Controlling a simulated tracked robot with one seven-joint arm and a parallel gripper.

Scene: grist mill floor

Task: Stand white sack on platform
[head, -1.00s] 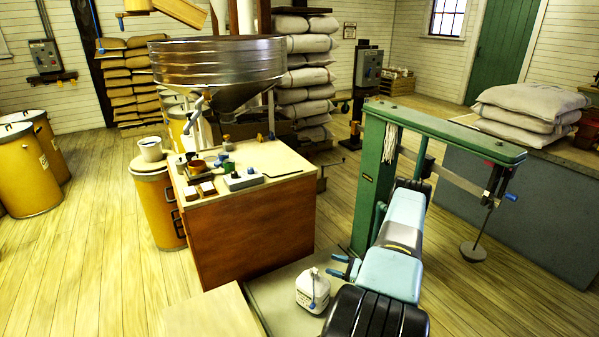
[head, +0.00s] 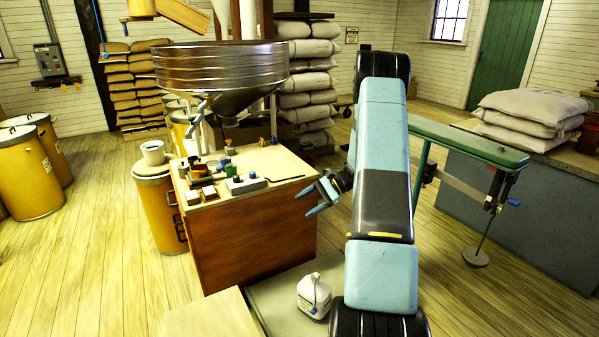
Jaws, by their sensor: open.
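The small white sack (head: 309,291) has dark print on its front and a blue piece at its right side. It looks upright, resting on the flat grey platform (head: 275,297) at the bottom centre of the head view. My arm hides the platform's right side. My gripper (head: 308,200) is open and empty, with blue fingertips pointing left. In the picture it is well above the sack and apart from it, near the right end of the wooden cabinet.
A pale box top (head: 210,315) is at the front left. The green scale beam (head: 465,143) extends right behind my arm.

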